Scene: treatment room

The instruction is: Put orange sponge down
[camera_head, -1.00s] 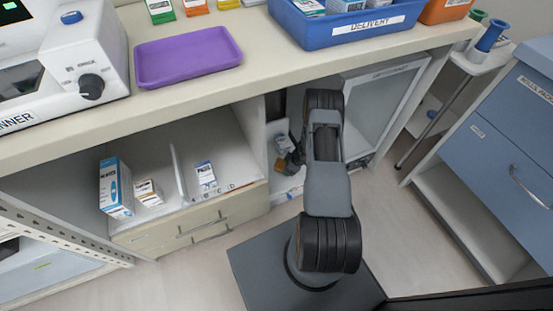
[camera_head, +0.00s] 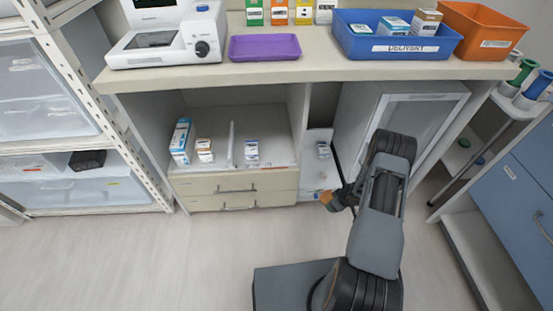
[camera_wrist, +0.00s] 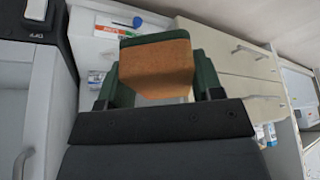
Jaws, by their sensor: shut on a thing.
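The orange sponge (camera_wrist: 155,65) shows in the wrist view between the two dark green fingers of my gripper (camera_wrist: 157,75). My gripper is shut on it. In the head view the sponge (camera_head: 327,197) is a small orange patch at the end of my arm. My gripper (camera_head: 334,198) is there in front of the lower part of the counter, just right of the drawers. The sponge is held in the air, and its far side is hidden in the wrist view.
Boxes stand on the shelf (camera_head: 215,180) above the drawers (camera_head: 237,200). A blue cabinet (camera_head: 510,195) is at the right. The floor (camera_head: 130,260) at the left is clear.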

